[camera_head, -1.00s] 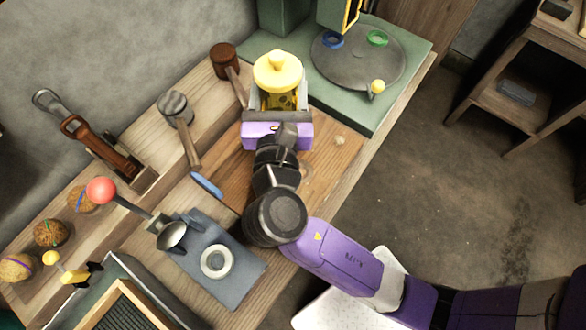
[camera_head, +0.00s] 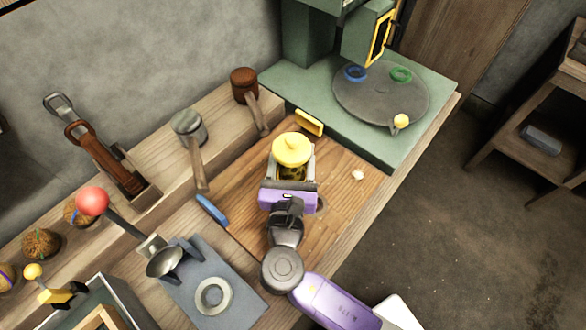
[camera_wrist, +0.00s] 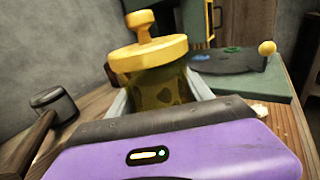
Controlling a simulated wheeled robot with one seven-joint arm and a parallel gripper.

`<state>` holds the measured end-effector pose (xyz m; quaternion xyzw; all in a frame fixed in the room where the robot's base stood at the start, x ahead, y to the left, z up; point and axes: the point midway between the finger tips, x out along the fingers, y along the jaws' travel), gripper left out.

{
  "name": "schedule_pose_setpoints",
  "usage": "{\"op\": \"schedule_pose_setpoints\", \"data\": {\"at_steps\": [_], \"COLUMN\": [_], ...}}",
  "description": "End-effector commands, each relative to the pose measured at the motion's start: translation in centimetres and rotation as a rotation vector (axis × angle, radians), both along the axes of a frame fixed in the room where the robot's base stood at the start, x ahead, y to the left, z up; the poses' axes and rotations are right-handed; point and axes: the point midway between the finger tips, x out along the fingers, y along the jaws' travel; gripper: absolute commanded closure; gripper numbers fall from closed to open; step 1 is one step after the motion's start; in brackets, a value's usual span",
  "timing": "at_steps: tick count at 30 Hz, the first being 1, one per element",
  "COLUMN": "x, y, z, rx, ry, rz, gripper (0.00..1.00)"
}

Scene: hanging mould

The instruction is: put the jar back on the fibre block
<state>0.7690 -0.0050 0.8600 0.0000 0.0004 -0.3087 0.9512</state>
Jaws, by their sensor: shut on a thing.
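The jar (camera_head: 293,172) has a yellow knobbed lid and a see-through yellowish body with dark patches. My gripper (camera_head: 291,178) is shut around its body, over the brown wooden board (camera_head: 345,205). In the wrist view the jar (camera_wrist: 160,90) looks upright between the grey fingers, and my purple gripper body hides its lower part. I cannot tell whether its base touches the board. No thing is clearly the fibre block; a small yellow block (camera_head: 309,122) lies at the board's back edge, beyond the jar and apart from it.
A green machine base with a grey round plate (camera_head: 380,97) stands at the back right. Two mallets (camera_head: 189,128) (camera_head: 244,86) rest along the left ledge. A blue bar (camera_head: 211,209) lies at the board's left edge. The board right of the jar is mostly clear.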

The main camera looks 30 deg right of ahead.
Motion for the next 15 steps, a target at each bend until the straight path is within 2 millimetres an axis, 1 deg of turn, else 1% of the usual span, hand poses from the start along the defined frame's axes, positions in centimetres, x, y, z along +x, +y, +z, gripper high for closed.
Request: {"op": "schedule_pose_setpoints", "data": {"at_steps": [1,5,8,12,15], "x": [0.0,0.0,0.0,0.0,0.0], "y": [0.0,0.0,0.0,0.0,0.0], "z": [-0.6,-1.4,-2.6,-4.6,-5.4], "rx": [-0.002,-0.002,-0.001,-0.003,-0.001], "ry": [-0.001,-0.002,0.0,0.0,-0.002], "rz": [0.0,0.0,0.0,0.0,0.0], "gripper": [1.0,1.0,1.0,1.0,1.0]}}
